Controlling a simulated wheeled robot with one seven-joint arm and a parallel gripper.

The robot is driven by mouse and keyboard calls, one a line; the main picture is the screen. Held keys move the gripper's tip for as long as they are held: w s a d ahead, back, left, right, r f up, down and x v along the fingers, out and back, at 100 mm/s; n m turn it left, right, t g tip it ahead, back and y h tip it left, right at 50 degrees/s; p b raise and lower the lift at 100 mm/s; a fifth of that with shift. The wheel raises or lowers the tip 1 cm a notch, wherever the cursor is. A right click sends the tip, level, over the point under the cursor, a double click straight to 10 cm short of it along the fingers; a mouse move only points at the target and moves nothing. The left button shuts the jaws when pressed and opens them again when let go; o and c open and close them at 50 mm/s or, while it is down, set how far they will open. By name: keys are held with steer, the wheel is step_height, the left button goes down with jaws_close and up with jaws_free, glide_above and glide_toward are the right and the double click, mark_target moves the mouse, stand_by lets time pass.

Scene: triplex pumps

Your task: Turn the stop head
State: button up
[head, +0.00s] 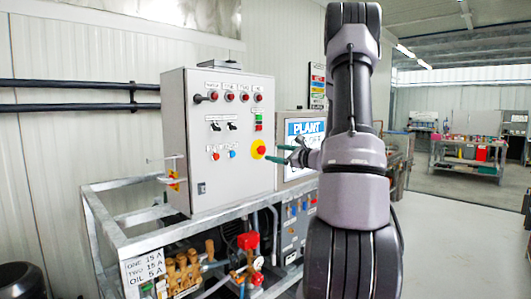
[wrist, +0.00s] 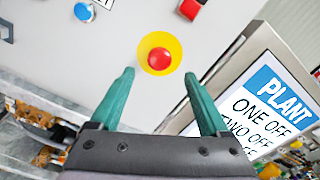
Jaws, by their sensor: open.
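The stop head is a round red button (head: 261,150) on a yellow disc, low on the right side of the grey control cabinet's front. In the wrist view the red stop head (wrist: 159,59) sits on its yellow disc above and between my fingertips. My gripper (head: 284,154) is open and empty, just to the right of the stop head in the head view. In the wrist view its two green fingers (wrist: 158,82) point toward the cabinet face, one on each side below the disc. The fingers appear apart from the head.
The grey cabinet (head: 200,100) carries several lamps, switches and buttons. A plant display (head: 300,128) stands close at its right, and it shows beside my right finger in the wrist view (wrist: 262,115). A metal frame with pump parts (head: 183,272) lies below. Open floor is at the right.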

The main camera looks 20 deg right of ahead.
mark_target(264, 150)
steer(key=x, duration=0.6)
jaws_close()
steer(key=m, duration=0.5)
stand_by(0.3)
jaws_free()
steer(key=shift+s, duration=0.1)
